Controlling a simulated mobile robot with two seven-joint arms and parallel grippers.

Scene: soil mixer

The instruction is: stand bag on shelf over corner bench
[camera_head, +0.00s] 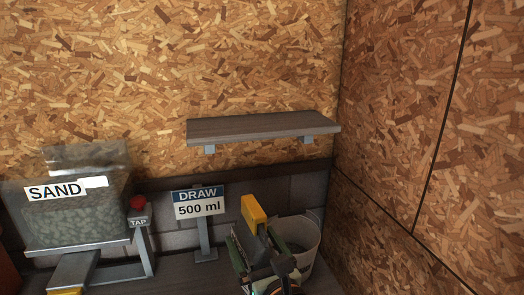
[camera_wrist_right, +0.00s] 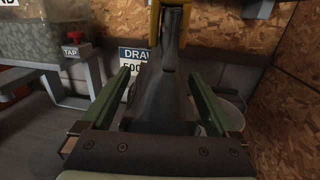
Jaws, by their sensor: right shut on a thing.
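A grey wooden shelf (camera_head: 262,128) is fixed to the chipboard wall, near the room's corner, and its top is bare. My right gripper (camera_head: 262,250) is below it, low over the corner bench (camera_head: 190,275). Its green-padded fingers (camera_wrist_right: 165,98) are shut on a dark grey thing (camera_wrist_right: 160,100) with a yellow end, which also shows in the head view (camera_head: 254,213). I cannot tell whether this thing is the bag; no other bag is clearly seen. My left gripper is not in view.
A pale bucket (camera_head: 312,240) stands just behind and right of my right gripper. A "DRAW 500 ml" sign (camera_head: 200,203) stands left of it. A clear SAND bin (camera_head: 75,215) with a red-knobbed tap (camera_head: 138,205) is at the left. Free air lies above the shelf.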

